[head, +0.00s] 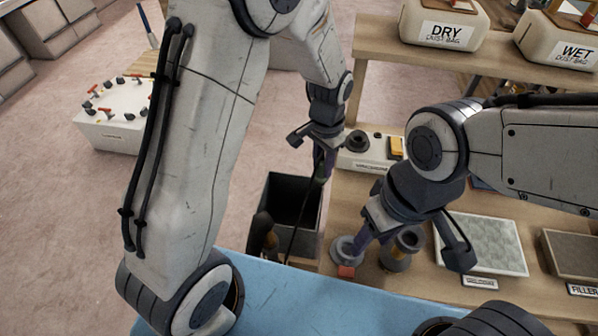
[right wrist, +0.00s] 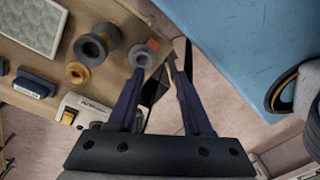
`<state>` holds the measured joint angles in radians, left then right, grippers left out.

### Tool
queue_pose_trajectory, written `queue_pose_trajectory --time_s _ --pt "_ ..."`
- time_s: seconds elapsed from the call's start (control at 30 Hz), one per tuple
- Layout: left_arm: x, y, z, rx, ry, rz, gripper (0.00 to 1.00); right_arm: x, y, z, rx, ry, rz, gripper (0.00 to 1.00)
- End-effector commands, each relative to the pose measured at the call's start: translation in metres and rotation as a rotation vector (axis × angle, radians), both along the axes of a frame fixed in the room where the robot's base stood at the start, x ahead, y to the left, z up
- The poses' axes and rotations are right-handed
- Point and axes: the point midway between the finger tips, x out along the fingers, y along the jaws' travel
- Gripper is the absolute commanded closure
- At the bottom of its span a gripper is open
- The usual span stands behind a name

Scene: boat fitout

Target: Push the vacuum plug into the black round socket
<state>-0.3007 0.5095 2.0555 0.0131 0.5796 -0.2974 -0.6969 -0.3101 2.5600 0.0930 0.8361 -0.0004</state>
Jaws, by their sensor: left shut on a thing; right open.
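The black round socket (head: 357,140) sits on top of a white box (head: 352,160) with a yellow switch, at the back left of the wooden bench. My left gripper (head: 322,174) is shut, left of that box and above a black bin. A dark cable (head: 294,225) hangs from it towards the bin; the vacuum plug in its fingers is too small and dark to make out. My right gripper (head: 372,240) is open and empty above the bench's near left end. Its spread fingers show in the right wrist view (right wrist: 160,75).
Below my right gripper are a grey ring (head: 345,249), a red block (head: 347,271) and a grey spool (head: 408,240). The black open bin (head: 283,192) stands left of the bench. A pale pad tray (head: 480,246) lies to the right. A blue surface (head: 300,300) is in front.

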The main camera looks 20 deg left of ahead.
Motion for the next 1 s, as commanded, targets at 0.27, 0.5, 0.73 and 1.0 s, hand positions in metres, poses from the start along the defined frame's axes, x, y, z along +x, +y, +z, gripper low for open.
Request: queue_pose_trajectory --time_s 0.27,0.5,0.73,1.0 --pt "0.006 -0.022 0.016 0.0 0.0 -0.113 1.0 0.001 0.001 -0.001 0.004 0.021 -0.036 0.3" --pt "0.007 -0.022 0.016 0.0 0.0 -0.115 1.0 0.019 0.016 -0.013 0.072 0.279 -0.471 0.3" --pt "0.006 -0.022 0.016 0.0 0.0 -0.114 1.0 0.086 0.035 -0.025 0.254 0.653 -1.13 0.3" --pt "0.007 -0.022 0.016 0.0 0.0 -0.113 1.0 0.185 0.019 -0.041 0.542 1.027 -1.722 0.3"
